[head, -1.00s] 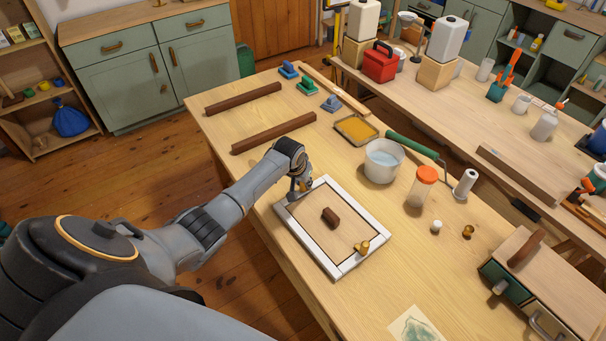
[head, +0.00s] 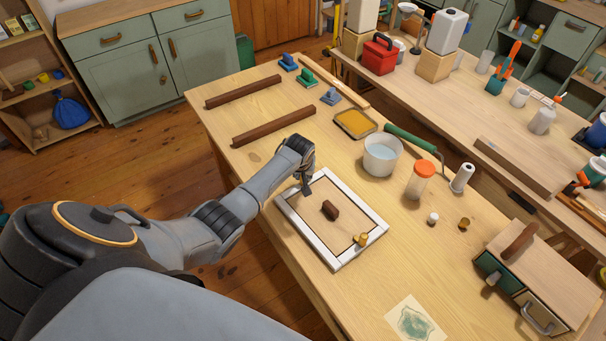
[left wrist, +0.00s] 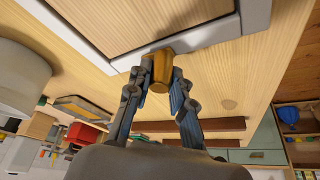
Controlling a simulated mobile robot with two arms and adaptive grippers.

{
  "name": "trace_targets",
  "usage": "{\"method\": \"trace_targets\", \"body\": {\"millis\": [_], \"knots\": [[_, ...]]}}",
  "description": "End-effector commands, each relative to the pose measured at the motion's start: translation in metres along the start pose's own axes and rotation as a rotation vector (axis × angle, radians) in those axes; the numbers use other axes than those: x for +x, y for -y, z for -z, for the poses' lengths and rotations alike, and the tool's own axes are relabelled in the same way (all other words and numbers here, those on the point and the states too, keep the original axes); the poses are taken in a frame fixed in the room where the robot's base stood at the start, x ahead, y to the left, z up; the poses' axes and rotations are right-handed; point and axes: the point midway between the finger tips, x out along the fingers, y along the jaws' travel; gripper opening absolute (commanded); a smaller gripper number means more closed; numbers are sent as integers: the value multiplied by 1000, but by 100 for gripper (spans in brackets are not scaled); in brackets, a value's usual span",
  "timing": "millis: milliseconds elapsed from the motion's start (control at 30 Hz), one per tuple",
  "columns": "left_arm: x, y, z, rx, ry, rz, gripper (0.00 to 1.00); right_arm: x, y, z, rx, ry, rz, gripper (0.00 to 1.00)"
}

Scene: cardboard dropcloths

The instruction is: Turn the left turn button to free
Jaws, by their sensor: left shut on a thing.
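The left turn button (left wrist: 162,72) is a brass-coloured piece on the white frame (left wrist: 215,35), seen close up in the left wrist view. My left gripper (left wrist: 155,85) is shut on it, one finger on each side. In the head view my left gripper (head: 308,188) is at the upper-left side of the white frame (head: 296,226), and it hides the left button there. The right turn button (head: 361,239) is brass too and sits at the frame's lower-right side. A wooden panel (head: 318,213) with a dark brown handle (head: 330,210) lies inside the frame. My right gripper is not in view.
A white bucket (head: 381,158) and an orange-lidded jar (head: 420,180) stand right of the frame. Dark wooden bars (head: 273,127) lie behind. A drawer box (head: 545,270) stands at the lower right. The bench is bare left of the frame.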

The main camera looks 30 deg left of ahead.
Motion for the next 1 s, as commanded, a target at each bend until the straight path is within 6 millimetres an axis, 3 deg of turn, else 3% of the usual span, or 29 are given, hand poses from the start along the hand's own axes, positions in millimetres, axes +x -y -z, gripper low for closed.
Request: {"method": "trace_targets", "body": {"millis": [100,133,233,667,1000], "knots": [[0,0,1,0,-1,0,0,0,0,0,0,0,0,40],[0,0,1,0,-1,0,28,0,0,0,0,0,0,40],[0,0,1,0,-1,0,45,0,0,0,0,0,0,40],[-6,0,1,1,-2,-1,45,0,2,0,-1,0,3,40],[-51,0,1,2,-4,-2,45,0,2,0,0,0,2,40]]}}
